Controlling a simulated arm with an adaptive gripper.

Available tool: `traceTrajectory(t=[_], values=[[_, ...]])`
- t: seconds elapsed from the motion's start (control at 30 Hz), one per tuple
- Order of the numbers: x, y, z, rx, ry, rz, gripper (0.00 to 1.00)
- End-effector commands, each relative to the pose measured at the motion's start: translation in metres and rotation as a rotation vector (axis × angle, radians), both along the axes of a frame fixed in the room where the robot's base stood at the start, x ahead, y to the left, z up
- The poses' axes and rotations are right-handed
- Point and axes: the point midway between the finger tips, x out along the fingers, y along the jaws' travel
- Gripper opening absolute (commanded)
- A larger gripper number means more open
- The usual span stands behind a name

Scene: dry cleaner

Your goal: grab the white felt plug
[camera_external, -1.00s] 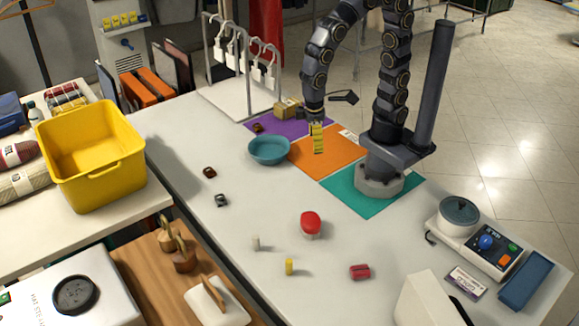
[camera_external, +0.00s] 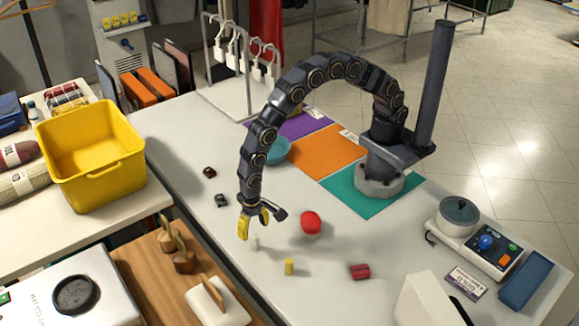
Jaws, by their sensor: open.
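The white felt plug (camera_external: 255,244) is a small pale cylinder standing upright on the light table (camera_external: 330,275). My gripper (camera_external: 254,228) has yellow fingers and is open, with nothing visible between them. Its fingers are at the plug, with one finger reaching down on the plug's left and the other above it. I cannot tell from this view whether the fingers touch the plug or how far in depth they are from it.
A red-topped round object (camera_external: 311,224) stands just right of my gripper. A small yellow cylinder (camera_external: 289,266) and a red block (camera_external: 359,271) are nearer the front. Two small dark items (camera_external: 221,199) lie behind left. A teal bowl (camera_external: 278,150) is partly hidden behind my arm.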

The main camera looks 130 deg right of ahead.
Motion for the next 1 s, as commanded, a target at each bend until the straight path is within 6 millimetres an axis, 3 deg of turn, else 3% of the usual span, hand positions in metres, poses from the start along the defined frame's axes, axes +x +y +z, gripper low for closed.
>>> traceTrajectory(t=[0.4,0.67,0.77,0.83,1.0], values=[[-0.002,-0.001,-0.052,0.0,0.006,0.002,0.55],[-0.001,-0.001,-0.057,0.0,0.001,0.003,0.55],[-0.001,-0.001,-0.057,0.0,0.001,0.003,0.3],[-0.001,-0.001,-0.057,0.0,0.002,0.003,0.08],[-0.001,-0.001,-0.057,0.0,0.002,0.003,0.06]])
